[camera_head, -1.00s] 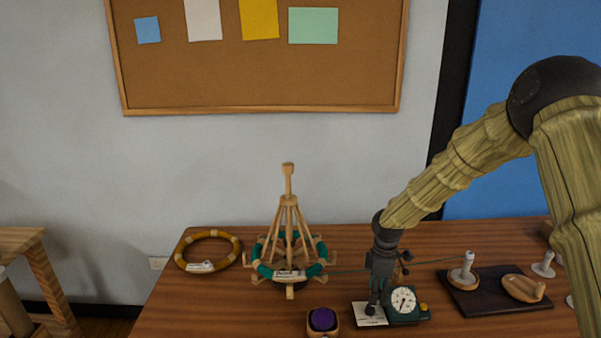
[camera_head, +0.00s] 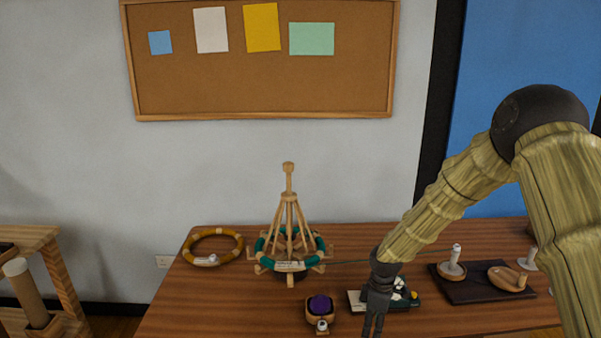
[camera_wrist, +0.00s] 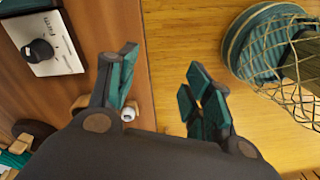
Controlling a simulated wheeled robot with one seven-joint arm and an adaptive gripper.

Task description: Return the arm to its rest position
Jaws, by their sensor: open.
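My gripper (camera_head: 374,325) hangs at the front of the wooden table (camera_head: 215,300) in the head view, fingers pointing down, in front of the green device with the dial (camera_head: 404,299). In the wrist view my gripper (camera_wrist: 160,88) is open, its two teal-padded fingers apart with nothing between them. The table's front edge runs below the fingers there. My arm reaches in from the right in the head view, bent at its dark elbow.
A wooden yarn swift (camera_head: 289,225) with a green skein, a yellow ring (camera_head: 213,246), a purple ball holder (camera_head: 321,309) and a dark tray (camera_head: 470,291) stand on the table. In the wrist view a netted basket (camera_wrist: 232,45) stands beyond the table edge. A wooden stand (camera_head: 62,275) is at left.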

